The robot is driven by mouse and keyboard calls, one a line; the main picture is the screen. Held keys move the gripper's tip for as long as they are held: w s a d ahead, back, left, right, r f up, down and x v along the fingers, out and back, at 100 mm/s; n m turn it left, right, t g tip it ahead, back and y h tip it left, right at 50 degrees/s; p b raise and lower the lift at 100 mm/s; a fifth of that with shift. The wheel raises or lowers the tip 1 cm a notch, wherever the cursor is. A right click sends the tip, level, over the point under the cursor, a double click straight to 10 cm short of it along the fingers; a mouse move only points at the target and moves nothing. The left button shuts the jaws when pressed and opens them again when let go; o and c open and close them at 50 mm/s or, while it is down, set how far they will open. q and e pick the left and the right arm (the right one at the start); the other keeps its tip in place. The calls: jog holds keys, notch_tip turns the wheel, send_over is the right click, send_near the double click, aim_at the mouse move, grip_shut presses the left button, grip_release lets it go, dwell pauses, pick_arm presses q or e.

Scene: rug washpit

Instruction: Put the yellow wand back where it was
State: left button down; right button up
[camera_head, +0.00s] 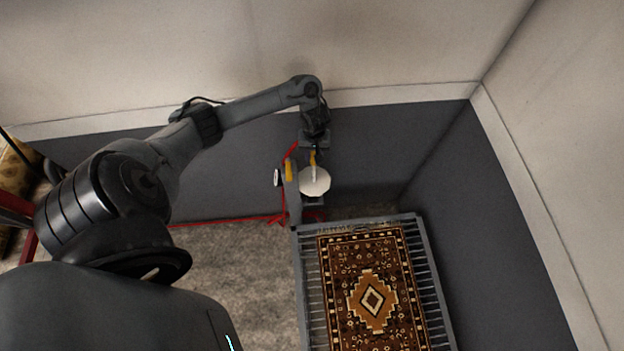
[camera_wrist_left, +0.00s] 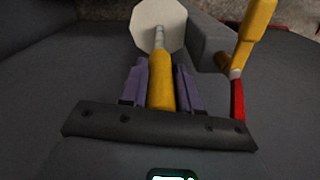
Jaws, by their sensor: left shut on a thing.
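My left gripper (camera_head: 313,152) is shut on the yellow wand (camera_wrist_left: 160,85), with a finger on each side of its yellow handle in the left wrist view. The wand's pale shaft runs from the handle over a white many-sided disc (camera_wrist_left: 158,22). I cannot tell whether the disc is part of the wand or lies behind it. The disc (camera_head: 315,181) also shows in the head view, just below the gripper. Beside it, to the left, is a second yellow piece (camera_head: 289,171); in the left wrist view this yellow piece (camera_wrist_left: 257,35) joins a red part. My right gripper is not in view.
A grey post or bracket (camera_head: 294,195) stands left of the disc, close to the dark wall. A red hose (camera_head: 235,219) runs left from it. Below right, a patterned rug (camera_head: 345,250) lies on a grey slatted rack (camera_head: 299,270). Bare floor (camera_head: 240,270) lies left of the rack.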

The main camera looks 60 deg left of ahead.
aim_at(312, 164)
pick_arm(q)
jog(key=f, duration=0.2)
jog(key=f+b, duration=0.1)
jog(key=f, duration=0.1)
jog(key=f+b, duration=0.1)
jog(key=f, duration=0.1)
jog(key=shift+s+f, duration=0.15)
jog(key=shift+s, duration=0.25)
notch_tip(312, 164, down, 4)
jog(key=shift+f+b, duration=0.15)
jog(key=shift+b, duration=0.75)
jog(key=shift+f, duration=0.1)
jog(key=c, duration=0.8)
grip_release()
